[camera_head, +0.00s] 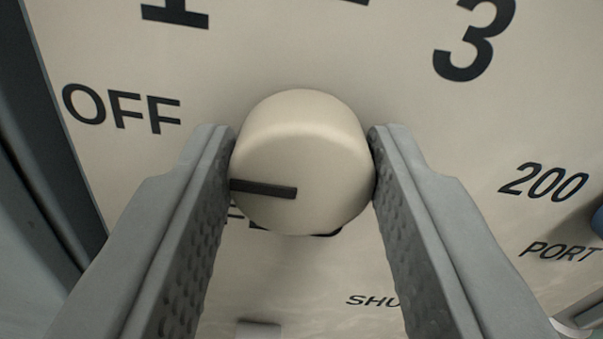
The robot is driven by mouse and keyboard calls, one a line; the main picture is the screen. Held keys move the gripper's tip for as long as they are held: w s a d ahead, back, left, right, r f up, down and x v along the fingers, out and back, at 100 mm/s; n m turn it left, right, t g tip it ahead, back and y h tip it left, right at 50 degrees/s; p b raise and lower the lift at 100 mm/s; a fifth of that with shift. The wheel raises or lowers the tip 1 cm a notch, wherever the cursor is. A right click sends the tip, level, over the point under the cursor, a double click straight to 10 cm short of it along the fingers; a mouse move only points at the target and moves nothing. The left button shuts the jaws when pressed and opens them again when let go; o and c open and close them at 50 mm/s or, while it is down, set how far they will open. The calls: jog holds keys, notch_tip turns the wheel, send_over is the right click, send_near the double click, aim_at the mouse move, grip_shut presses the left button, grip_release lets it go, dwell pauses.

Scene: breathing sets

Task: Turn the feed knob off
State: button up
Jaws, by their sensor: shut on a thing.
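The feed knob (300,140) is a cream, rounded knob in the middle of the head camera view, on a cream panel. A dark pointer line on its face runs from near its centre to its left edge, pointing left and slightly up, below the OFF label (121,110). My gripper (302,165) is shut on the knob, with one grey textured finger against its left side and one against its right side. The lower label behind the knob is mostly hidden.
The panel (320,60) carries a large 1 at the top left, a 3 at the top right, and 200 and PORT at the right. A blue part (597,221) shows at the right edge. A dark frame (50,130) borders the panel's left side.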

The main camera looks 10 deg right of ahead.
jog(key=shift+f, duration=0.2)
jog(key=o, duration=1)
jog(key=shift+r, duration=0.1)
jog(key=s, duration=1.7)
jog(key=shift+s+a, duration=0.2)
jog(key=shift+a, duration=0.1)
